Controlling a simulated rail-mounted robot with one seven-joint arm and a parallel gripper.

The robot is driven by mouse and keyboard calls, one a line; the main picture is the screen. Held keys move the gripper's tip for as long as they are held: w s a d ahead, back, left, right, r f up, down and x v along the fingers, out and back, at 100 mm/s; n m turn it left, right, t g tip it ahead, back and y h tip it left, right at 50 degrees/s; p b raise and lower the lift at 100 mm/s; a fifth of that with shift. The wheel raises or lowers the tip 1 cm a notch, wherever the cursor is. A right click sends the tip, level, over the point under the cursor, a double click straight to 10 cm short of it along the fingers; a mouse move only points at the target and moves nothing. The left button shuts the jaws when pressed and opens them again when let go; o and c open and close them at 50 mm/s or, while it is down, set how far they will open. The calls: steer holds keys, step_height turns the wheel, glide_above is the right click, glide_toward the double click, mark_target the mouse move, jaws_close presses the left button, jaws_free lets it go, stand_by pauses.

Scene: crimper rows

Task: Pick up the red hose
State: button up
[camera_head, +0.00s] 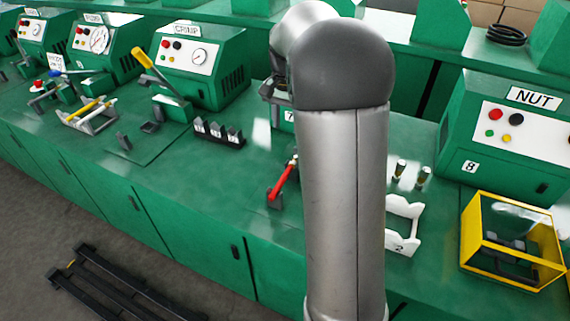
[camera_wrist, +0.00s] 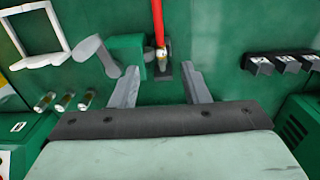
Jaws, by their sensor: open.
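The red hose (camera_head: 284,182) is a straight red length lying on the green bench, just left of my arm in the head view. Its lower end meets a small dark block. In the wrist view the red hose (camera_wrist: 157,22) runs in from the top edge to a pale brass-coloured fitting (camera_wrist: 162,53) at a dark holder (camera_wrist: 163,71). My gripper (camera_wrist: 160,75) is open and empty. The fitting end shows between and just beyond its fingertips; I cannot tell the height gap. In the head view my arm hides the gripper.
A green block with a grey lever (camera_wrist: 127,54) stands close beside the left finger in the wrist view. A white bracket (camera_head: 403,225), small fittings (camera_head: 423,177), a yellow frame (camera_head: 470,240) and a row of black blocks (camera_head: 218,134) stand around. Green machines line the back.

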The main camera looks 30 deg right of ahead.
mark_target(286, 172)
steer(key=f+p, duration=0.1)
steer(key=f, duration=0.7)
steer(key=f+p, duration=0.1)
steer(key=f, duration=0.8)
steer(key=shift+s+a, duration=0.1)
steer(key=shift+s, duration=0.1)
jaws_close()
